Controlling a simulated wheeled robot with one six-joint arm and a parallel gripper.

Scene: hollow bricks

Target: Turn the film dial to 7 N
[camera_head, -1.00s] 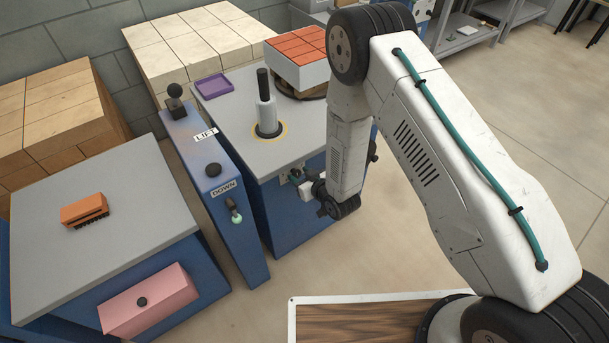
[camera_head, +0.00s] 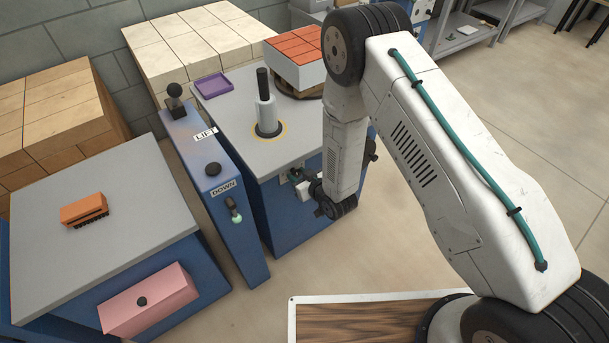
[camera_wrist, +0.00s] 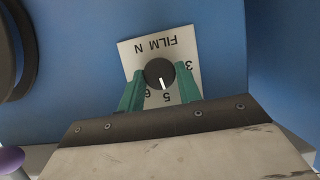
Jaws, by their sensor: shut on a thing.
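In the wrist view, the film dial (camera_wrist: 160,68) is a round black knob on a white plate (camera_wrist: 134,58) lettered FILM N, upside down in this view. Its white pointer line points down in the picture, at or very near the 5. The digits 3 and 6 show partly; the 7 is not visible. My gripper (camera_wrist: 160,78) has its green fingers on either side of the knob and is shut on it. In the head view, my gripper (camera_head: 296,176) is at the front face of the blue wrapping machine (camera_head: 258,200); the knob is too small to make out.
The machine top carries a film roll (camera_head: 265,112) and a purple tray (camera_head: 213,86). The LIFT/DOWN control column (camera_head: 228,205) stands close at left. A grey-topped bench (camera_head: 120,230) holds an orange brush (camera_head: 84,210). Open floor lies in front.

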